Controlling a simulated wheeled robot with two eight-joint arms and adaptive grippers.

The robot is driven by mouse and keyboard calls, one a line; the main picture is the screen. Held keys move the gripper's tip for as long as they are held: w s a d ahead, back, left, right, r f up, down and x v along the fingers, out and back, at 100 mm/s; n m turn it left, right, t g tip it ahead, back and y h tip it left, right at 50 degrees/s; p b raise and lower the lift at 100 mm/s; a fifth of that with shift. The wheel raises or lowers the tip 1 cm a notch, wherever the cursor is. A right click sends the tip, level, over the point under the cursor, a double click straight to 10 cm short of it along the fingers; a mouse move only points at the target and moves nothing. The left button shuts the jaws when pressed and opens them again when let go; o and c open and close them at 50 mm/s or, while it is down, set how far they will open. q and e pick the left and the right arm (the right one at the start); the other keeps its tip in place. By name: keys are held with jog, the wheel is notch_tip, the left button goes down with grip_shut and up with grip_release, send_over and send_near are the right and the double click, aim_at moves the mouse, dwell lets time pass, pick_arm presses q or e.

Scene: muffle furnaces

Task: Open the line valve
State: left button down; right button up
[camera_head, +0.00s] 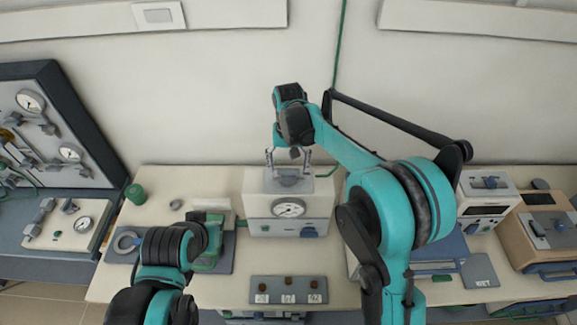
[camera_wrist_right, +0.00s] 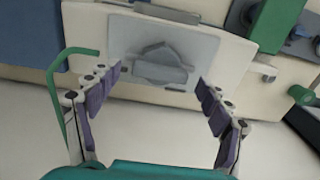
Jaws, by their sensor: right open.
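A white box with a round gauge (camera_head: 289,208) on its front stands at the middle of the bench against the wall. A blue knob (camera_head: 308,232) sits low on that front. A grey handle on a grey plate (camera_head: 288,181) is on the box's top; the handle also shows in the right wrist view (camera_wrist_right: 160,68). My right gripper (camera_head: 288,160) is open above the box top, its fingers on either side of the handle, apart from it. In the wrist view, its fingers (camera_wrist_right: 160,88) hold nothing. No label shows which part is the line valve. My left gripper is not visible.
A gauge panel (camera_head: 60,115) stands at the left. A green device (camera_head: 210,250) is behind my left arm. A strip with several brown knobs (camera_head: 288,290) lies in front of the box. Instruments (camera_head: 487,200) stand at the right.

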aim_at(289, 169)
notch_tip(289, 169, up, 12)
jog(key=shift+f, duration=0.25)
jog(key=shift+s+d, duration=0.1)
dwell(0.5)
jog(key=s+d+f+t+b, duration=0.3)
jog(key=s+d+f+b, duration=0.55)
jog(key=s+d, duration=0.25)
jog(key=s+d+f+t+b, duration=0.2)
jog(key=s+d+f+b, duration=0.1)
jog(key=s+f, duration=0.3)
jog(key=s+d+f+t+b, duration=0.2)
jog(key=s+f+b, duration=0.4)
jog(key=f, duration=0.3)
jog(key=shift+s+d, duration=0.35)
jog(key=shift+d, duration=0.5)
